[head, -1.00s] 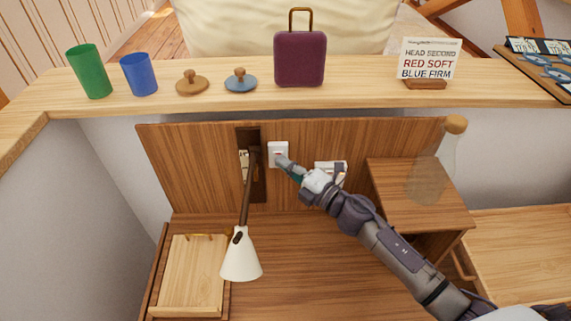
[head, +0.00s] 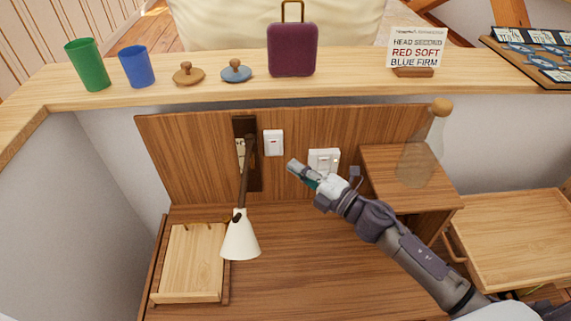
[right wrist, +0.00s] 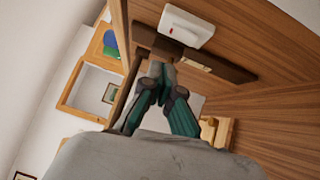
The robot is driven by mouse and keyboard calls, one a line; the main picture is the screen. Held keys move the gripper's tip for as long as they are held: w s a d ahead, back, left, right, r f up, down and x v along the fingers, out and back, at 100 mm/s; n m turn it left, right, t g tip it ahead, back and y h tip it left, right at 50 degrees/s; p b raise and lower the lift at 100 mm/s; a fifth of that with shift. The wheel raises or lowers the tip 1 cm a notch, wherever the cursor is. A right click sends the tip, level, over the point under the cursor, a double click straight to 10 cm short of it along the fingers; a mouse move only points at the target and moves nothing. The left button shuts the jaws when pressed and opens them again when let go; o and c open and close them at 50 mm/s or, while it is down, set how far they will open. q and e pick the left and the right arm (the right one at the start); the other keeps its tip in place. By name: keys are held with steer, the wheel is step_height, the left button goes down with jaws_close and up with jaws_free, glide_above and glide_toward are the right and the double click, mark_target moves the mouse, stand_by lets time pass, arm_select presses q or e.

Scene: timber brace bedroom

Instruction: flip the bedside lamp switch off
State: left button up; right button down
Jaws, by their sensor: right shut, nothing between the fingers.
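The bedside lamp (head: 241,238) has a white cone shade on a dark arm, mounted on a dark plate (head: 252,183) on the wooden back panel. A white switch (head: 274,143) with a small red mark sits on the panel just right of the lamp mount. It also shows in the right wrist view (right wrist: 187,27), at the top. My right gripper (head: 293,166) is shut and empty, below and right of the switch and apart from it. In the right wrist view its fingertips (right wrist: 161,72) meet below the switch. My left gripper is not in view.
A white socket plate (head: 323,157) is on the panel behind my right gripper. A corked glass bottle (head: 422,150) stands on the small cabinet (head: 400,193). A wooden box (head: 190,262) lies left below the lamp. The ledge above holds cups, lids, a purple case and a sign.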

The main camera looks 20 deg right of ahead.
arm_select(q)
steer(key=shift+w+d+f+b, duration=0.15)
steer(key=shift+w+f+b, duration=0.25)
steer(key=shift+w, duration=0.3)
arm_select(e)
steer(key=shift+s+d+r, duration=0.15)
steer(key=shift+s+d, duration=0.25)
steer(key=shift+s, duration=0.35)
steer(key=shift+s+d+r, duration=0.1)
steer(key=shift+s+d, duration=0.35)
steer(key=shift+s, duration=0.35)
steer(key=shift+s+d+r, duration=0.15)
steer(key=shift+s+d, duration=0.25)
steer(key=shift+s, duration=0.35)
steer(key=shift+f, duration=0.1)
